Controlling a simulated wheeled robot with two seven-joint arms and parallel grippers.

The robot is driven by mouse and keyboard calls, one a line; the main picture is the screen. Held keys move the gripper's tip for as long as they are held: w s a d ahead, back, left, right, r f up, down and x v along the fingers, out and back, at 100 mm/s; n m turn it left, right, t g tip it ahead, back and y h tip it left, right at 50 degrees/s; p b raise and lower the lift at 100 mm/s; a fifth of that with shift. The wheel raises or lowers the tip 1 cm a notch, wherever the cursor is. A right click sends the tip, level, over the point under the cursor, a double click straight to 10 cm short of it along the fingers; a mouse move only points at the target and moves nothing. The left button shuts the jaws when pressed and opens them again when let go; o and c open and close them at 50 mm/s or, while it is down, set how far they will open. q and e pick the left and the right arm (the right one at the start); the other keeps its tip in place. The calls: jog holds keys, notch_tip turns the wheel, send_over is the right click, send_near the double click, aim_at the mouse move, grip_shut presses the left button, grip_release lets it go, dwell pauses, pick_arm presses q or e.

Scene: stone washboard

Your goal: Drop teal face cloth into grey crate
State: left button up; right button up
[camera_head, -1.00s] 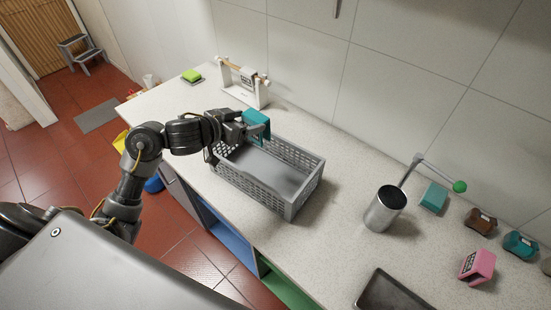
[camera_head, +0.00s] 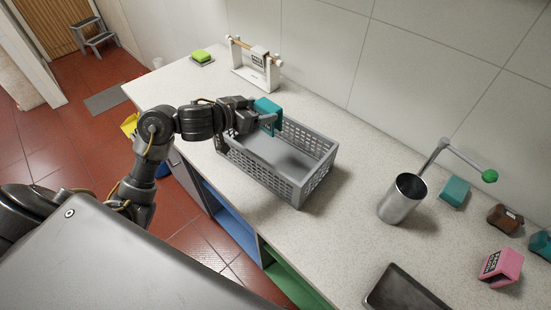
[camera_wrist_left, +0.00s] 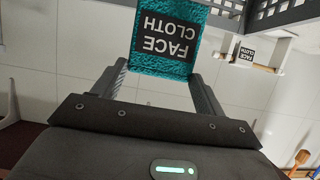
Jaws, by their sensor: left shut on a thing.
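The teal face cloth (camera_head: 267,108) is held in my left gripper (camera_head: 262,120). In the left wrist view the cloth (camera_wrist_left: 168,68) sits between the two fingers, and its black label reads FACE CLOTH. The grey crate (camera_head: 293,184) stands on the counter, and its visible floor is empty. In the head view the cloth and gripper appear over the crate's back left end, apart from its floor. A piece of grey lattice shows at the top right of the left wrist view. My right gripper is not in view.
A metal canister (camera_head: 402,198), a teal block (camera_head: 454,191), brown and pink packs and a dark tray (camera_head: 402,290) are on the right of the counter (camera_head: 350,215).

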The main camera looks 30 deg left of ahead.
pick_arm(q)
jog(key=shift+f, duration=0.2)
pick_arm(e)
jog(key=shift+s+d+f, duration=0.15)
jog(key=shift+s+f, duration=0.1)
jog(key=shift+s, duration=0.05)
pick_arm(q)
jog(key=o, duration=1.1)
jog(key=shift+c, duration=0.2)
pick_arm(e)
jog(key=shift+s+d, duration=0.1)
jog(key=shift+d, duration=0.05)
pick_arm(q)
jog(key=p+v, duration=0.1)
jog(key=v, duration=0.9)
jog(key=shift+s+r, duration=0.2)
jog(key=shift+s, duration=0.15)
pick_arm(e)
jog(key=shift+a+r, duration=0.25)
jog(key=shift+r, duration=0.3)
pick_arm(q)
jog(key=shift+a, duration=0.1)
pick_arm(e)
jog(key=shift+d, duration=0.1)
